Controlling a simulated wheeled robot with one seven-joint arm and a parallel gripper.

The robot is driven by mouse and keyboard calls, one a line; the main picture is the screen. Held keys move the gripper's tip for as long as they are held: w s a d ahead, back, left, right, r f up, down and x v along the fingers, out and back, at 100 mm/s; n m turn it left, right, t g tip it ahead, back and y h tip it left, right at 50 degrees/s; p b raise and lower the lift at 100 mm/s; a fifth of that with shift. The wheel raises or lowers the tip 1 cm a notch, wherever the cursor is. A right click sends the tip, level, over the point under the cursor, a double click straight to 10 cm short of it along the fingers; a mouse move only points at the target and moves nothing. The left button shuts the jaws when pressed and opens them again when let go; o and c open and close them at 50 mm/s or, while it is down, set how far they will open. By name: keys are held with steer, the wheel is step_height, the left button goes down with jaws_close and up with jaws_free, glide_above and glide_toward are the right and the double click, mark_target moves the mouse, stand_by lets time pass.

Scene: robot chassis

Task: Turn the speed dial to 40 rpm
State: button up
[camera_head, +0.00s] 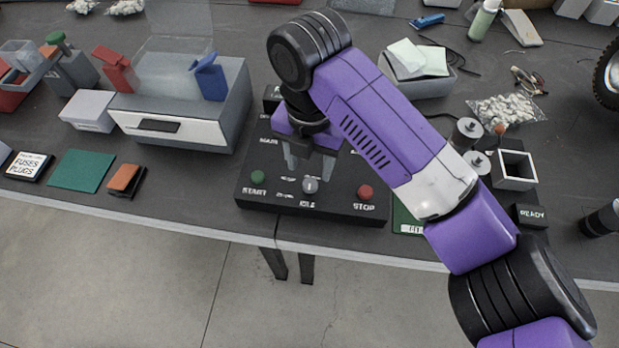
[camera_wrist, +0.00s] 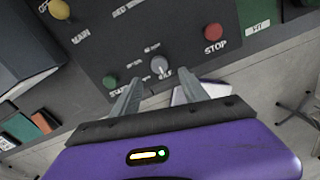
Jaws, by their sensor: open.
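The speed dial, a small light-grey knob (camera_head: 310,185), sits on the black control panel (camera_head: 340,208) between the green START button (camera_head: 257,178) and the red STOP button (camera_head: 365,191). Small white labels surround it, one of them reading IDLE; most are too small to read, and the dial's exact pointing is unclear. The knob also shows in the wrist view (camera_wrist: 159,66), just beyond my fingertips and roughly centred between them. My gripper (camera_head: 309,166) is open and empty, pointing down over the panel behind the knob. My arm hides the panel's upper part.
A grey machine with a blue lever (camera_head: 209,78) stands left of the panel. Metal cylinders (camera_head: 467,132), a square open box (camera_head: 514,168) and a READY block (camera_head: 531,215) lie to the right. The table's front edge is close.

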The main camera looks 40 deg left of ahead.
mark_target(309, 184)
step_height(309, 184, down, 7)
steer(key=shift+r, duration=0.2)
jaws_close()
stand_by(0.3)
